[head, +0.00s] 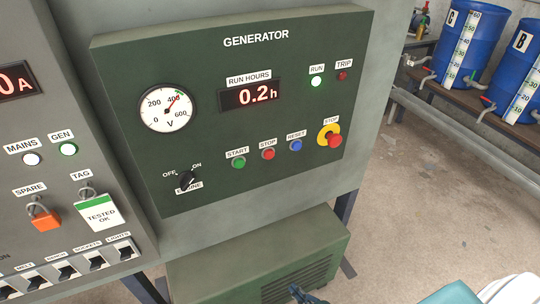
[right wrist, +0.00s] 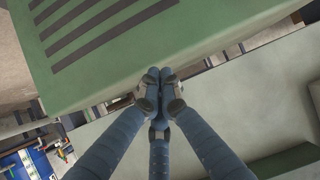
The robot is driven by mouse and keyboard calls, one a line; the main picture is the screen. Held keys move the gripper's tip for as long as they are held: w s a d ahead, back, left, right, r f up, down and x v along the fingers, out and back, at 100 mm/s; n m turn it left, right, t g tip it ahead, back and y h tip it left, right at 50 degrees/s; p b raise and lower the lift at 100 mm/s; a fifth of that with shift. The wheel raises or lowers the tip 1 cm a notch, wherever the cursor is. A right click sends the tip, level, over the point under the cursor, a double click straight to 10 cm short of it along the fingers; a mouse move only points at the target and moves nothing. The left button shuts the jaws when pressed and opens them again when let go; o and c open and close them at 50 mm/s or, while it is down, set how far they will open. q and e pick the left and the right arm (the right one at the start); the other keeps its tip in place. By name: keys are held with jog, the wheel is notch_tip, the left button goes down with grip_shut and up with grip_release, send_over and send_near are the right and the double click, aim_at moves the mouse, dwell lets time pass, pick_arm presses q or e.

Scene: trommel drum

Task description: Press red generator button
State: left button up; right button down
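The green generator panel (head: 215,125) fills the middle of the head view. Its small red stop button (head: 268,154) sits between the green start button (head: 238,162) and the blue reset button (head: 295,145). A larger red mushroom stop button (head: 334,140) on a yellow base is at the panel's right. My right gripper (head: 305,294) shows only partly at the bottom edge, well below the buttons. In the right wrist view my right gripper's fingers (right wrist: 162,80) are drawn together with nothing visible between them. My left gripper is not in view.
A green vented housing (head: 262,268) juts out below the panel. A grey switch panel (head: 65,215) with a hanging tag adjoins on the left. Blue barrels (head: 469,45) stand on a rack at the upper right. Floor at the right is open.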

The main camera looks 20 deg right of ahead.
jog(key=w+r+t+y, duration=0.1)
jog(key=w+r+t, duration=0.4)
jog(key=r, duration=0.7)
jog(key=n+t+y, duration=0.4)
jog(key=t+y, duration=0.3)
jog(key=t, duration=0.1)
send_near(269, 154)
jog(key=s+a+r, duration=0.2)
jog(key=s+r, duration=0.4)
jog(key=shift+s+d+f, duration=0.15)
jog(key=shift+s+d, duration=0.05)
jog(key=shift+w+g, duration=0.15)
jog(key=shift+g, duration=0.15)
jog(key=w+b, duration=0.3)
jog(key=w, duration=0.5)
jog(key=shift+w, duration=0.3)
jog(key=shift+a, duration=0.15)
jog(key=shift+b, duration=0.35)
